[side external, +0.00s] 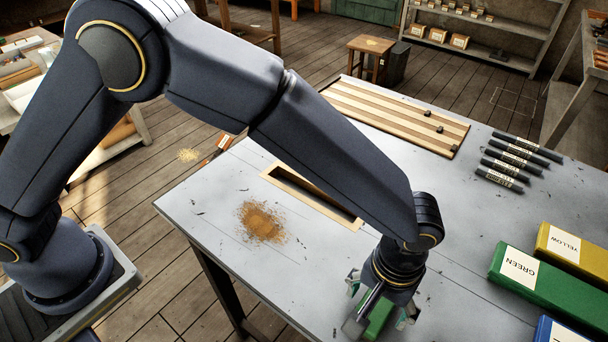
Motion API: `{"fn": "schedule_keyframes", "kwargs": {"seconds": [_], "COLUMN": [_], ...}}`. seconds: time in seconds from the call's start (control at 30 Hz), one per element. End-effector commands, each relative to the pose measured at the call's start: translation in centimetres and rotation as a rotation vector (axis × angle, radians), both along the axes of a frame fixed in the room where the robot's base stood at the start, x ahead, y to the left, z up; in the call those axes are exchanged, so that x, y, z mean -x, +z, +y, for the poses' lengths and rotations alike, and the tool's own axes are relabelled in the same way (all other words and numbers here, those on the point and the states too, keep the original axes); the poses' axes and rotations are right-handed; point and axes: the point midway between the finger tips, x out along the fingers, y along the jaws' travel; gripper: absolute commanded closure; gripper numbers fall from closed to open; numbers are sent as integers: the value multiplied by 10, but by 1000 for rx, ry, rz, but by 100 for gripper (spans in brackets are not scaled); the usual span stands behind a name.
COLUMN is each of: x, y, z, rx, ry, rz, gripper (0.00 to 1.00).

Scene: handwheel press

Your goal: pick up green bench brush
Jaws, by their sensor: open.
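A green block-shaped thing (378,318), which looks like the green bench brush, is at the table's front edge in the side external view. My gripper (380,314) points down over it, with its fingers on either side of the green part. The fingers are open. I cannot tell whether they touch it. The gripper hides much of it, and no bristles show.
The grey table (230,190) has a framed slot (310,196) and a pile of brown dust (262,222). A striped wooden board (395,115) and several black labelled bars (515,160) lie farther back. GREEN (545,285) and YELLOW (575,248) boxes stand right.

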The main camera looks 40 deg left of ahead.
Motion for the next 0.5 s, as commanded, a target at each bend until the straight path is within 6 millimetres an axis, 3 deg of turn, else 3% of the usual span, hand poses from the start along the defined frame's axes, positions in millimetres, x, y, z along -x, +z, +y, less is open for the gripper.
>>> {"fn": "schedule_keyframes", "kwargs": {"seconds": [0.27, 0.5], "x": [0, 0], "y": [-5, -5], "z": [0, 0], "rx": [1, 1], "ry": [0, 0], "rz": [-1, -1], "gripper": [19, 43]}}
